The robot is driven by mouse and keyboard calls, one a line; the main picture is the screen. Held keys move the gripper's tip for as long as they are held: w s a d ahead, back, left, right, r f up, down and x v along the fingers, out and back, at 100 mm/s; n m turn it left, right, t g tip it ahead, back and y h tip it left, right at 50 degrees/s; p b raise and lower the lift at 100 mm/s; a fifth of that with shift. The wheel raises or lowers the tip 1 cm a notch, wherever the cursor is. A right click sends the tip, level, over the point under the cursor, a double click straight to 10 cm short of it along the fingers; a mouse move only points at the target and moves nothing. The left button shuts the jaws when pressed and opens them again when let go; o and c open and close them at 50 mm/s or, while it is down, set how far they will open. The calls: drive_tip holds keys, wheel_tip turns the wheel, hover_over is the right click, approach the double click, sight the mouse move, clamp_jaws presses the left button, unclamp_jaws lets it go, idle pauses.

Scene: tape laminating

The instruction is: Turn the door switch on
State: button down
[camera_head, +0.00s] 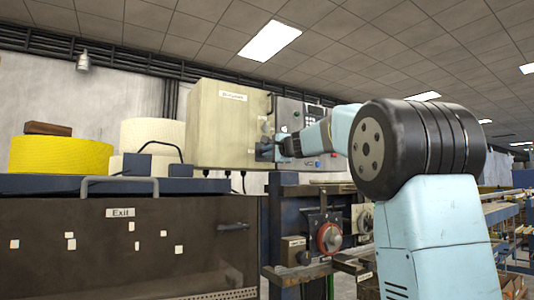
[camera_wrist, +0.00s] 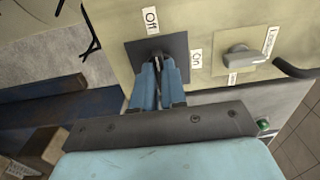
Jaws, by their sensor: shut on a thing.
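In the wrist view a dark square switch plate (camera_wrist: 135,52) is on the beige box. An "Off" label (camera_wrist: 151,20) is above it and an "On" label (camera_wrist: 196,60) is to its right. My gripper (camera_wrist: 158,62) has its blue fingers over the plate, shut on the switch knob. The fingers hide most of the knob, so I cannot tell which label it points to. In the head view my gripper (camera_head: 264,150) is at the right side of the beige box (camera_head: 215,130), partly hidden by my arm.
A second switch with a pale handle (camera_wrist: 240,57) and its own labels is to the right. In the head view, a red knob (camera_head: 329,237) is below, and a yellow roll (camera_head: 60,155) and white rolls (camera_head: 152,134) are at left.

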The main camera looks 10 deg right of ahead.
drive_tip(key=shift+w+d+f+m, duration=0.1)
drive_tip(key=shift+f+m, duration=0.05)
drive_tip(key=shift+m, duration=4.3)
drive_tip(key=shift+d+f+m, duration=0.1)
drive_tip(key=shift+f+m, duration=0.05)
drive_tip(key=shift+m, duration=4.3)
drive_tip(key=shift+a, duration=0.1)
drive_tip(key=c, duration=1.5)
unclamp_jaws()
drive_tip(key=shift+w, duration=0.1)
drive_tip(key=o, duration=0.3)
drive_tip(key=shift+r, duration=0.15)
